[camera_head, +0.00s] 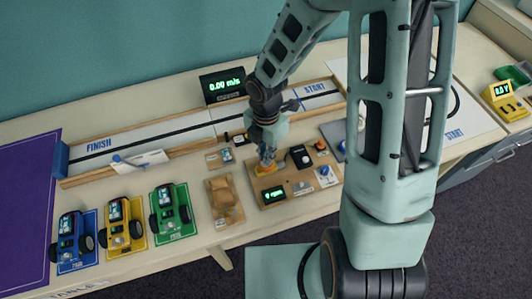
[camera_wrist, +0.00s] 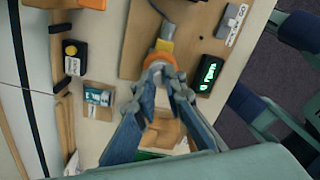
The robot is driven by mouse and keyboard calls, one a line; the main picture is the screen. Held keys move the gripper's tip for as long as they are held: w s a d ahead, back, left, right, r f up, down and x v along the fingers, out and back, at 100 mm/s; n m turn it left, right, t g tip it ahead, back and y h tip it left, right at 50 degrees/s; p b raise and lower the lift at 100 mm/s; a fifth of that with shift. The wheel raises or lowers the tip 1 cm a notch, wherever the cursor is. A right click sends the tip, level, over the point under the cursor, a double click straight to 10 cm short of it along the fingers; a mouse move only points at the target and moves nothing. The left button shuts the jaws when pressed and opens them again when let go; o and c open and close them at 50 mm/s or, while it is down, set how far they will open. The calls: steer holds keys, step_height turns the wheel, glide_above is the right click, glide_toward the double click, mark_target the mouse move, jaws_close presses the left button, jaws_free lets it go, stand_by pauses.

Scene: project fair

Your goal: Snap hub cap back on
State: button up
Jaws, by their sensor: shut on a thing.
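My gripper (camera_head: 267,158) is low over a wooden board (camera_head: 262,202) on the table, its fingers pointing down at an orange part (camera_head: 263,171). In the wrist view my gripper (camera_wrist: 161,74) has its fingertips close together on a small pale grey piece (camera_wrist: 157,67), which looks like the hub cap. That piece is mostly hidden by the fingers. The orange part (camera_wrist: 160,47) lies right beyond it, with a silvery cylinder (camera_wrist: 167,31) beside it. I cannot tell whether the grey piece touches the orange part.
Blue (camera_head: 72,242), yellow (camera_head: 121,226) and green (camera_head: 170,211) cars stand further left. A long track (camera_head: 190,137) runs behind.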

stand_by(0.9)
steer(key=o, duration=0.8)
steer(key=shift+o, duration=0.4)
steer(key=o, duration=0.4)
steer(key=shift+r, duration=0.1)
steer(key=shift+r+p, duration=3.4)
steer(key=shift+p, duration=0.15)
jaws_close()
